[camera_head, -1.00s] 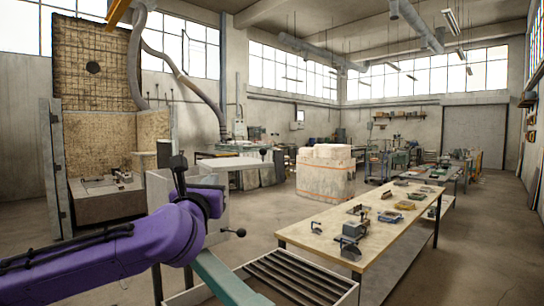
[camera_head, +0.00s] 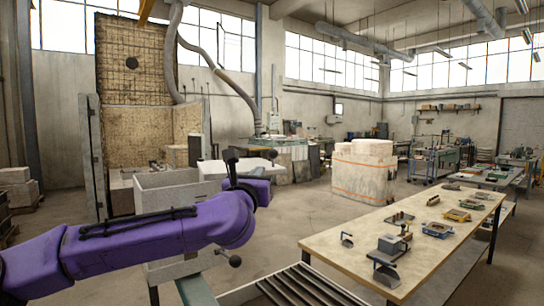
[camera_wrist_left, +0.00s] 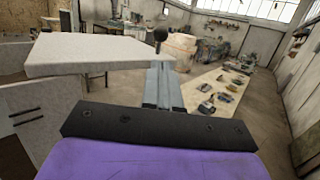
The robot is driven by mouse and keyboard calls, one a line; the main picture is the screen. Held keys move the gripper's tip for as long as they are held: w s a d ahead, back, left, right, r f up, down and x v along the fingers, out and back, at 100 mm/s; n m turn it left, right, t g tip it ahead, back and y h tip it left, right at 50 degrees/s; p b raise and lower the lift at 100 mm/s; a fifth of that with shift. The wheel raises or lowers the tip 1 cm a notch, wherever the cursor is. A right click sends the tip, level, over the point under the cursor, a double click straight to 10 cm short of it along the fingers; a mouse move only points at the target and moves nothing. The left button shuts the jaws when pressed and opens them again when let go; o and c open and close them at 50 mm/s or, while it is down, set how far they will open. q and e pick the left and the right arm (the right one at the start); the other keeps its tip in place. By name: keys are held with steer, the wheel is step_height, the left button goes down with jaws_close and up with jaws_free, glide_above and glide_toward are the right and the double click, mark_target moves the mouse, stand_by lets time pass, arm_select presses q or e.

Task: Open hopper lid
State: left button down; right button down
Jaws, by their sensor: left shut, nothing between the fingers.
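The hopper looks to be the grey open-topped box (camera_head: 165,196) behind my purple left arm in the head view. A pale flat slab (camera_head: 212,170), which seems to be its lid, stands out to the right of it at about rim height. In the left wrist view the slab (camera_wrist_left: 85,52) lies ahead and to the left, raised over the grey box walls. A black ball knob (camera_wrist_left: 160,35) shows at its right end. My left gripper (camera_wrist_left: 162,72) is shut and empty, pointing toward the knob; I cannot tell whether they touch. My right gripper is not in view.
A long wooden table (camera_head: 345,258) with several small metal tools stands at the right. A slatted metal frame (camera_head: 300,285) lies low in front. A strapped pale block (camera_head: 362,175) stands behind on the floor, with open floor around it.

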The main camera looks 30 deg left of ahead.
mark_target(272, 156)
arm_select(q)
steer(key=p+x, duration=0.5)
steer(key=x, duration=0.5)
steer(key=shift+w+r, duration=0.2)
steer(key=shift+w, duration=0.2)
steer(key=shift+w+a+p, duration=0.2)
steer(key=shift+a+p, duration=0.05)
steer(key=shift+p, duration=0.2)
steer(key=shift+w+f, duration=0.1)
steer(key=shift+w, duration=0.1)
